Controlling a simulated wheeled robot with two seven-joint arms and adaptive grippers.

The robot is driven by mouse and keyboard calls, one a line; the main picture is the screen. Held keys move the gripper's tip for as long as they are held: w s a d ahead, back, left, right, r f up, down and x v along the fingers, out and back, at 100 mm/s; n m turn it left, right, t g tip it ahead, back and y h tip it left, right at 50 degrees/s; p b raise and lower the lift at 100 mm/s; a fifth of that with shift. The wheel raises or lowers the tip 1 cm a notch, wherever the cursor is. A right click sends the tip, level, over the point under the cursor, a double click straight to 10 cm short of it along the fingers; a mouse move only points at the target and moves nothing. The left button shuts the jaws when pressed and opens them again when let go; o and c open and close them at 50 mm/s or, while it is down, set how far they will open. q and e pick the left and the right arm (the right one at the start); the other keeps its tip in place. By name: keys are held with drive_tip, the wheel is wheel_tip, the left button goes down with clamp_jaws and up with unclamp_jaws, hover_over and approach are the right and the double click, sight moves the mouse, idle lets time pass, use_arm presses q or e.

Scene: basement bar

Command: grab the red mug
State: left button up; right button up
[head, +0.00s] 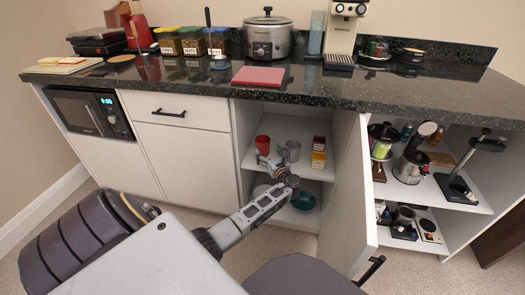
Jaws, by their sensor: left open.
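The red mug (263,144) stands upright on the upper shelf (316,168) inside the open middle cabinet, toward its left side. My left gripper (268,159) reaches into the cabinet opening, just in front of and below the red mug in the head view. It is open, and nothing shows held in it. It hides part of the mug's lower side, and I cannot tell whether it touches the mug. My right gripper is not in view.
A grey mug (293,149) stands close to the right of the red mug. Small boxes (319,152) stand farther right. A teal bowl (304,203) is below. The open cabinet door (352,200) stands on the right, and the black countertop (400,92) overhangs above.

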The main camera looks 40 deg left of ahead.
sight(266, 148)
use_arm(q)
drive_tip(key=shift+w+a+f, duration=0.15)
drive_tip(key=shift+a, duration=0.25)
drive_tip(key=shift+b+x, duration=0.95)
drive_tip(key=shift+x, duration=0.7)
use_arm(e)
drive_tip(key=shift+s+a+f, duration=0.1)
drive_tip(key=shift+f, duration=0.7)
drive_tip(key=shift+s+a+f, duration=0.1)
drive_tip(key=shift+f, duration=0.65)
use_arm(q)
drive_tip(key=shift+c, duration=0.4)
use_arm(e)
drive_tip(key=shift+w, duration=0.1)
use_arm(q)
drive_tip(key=c, duration=1.2)
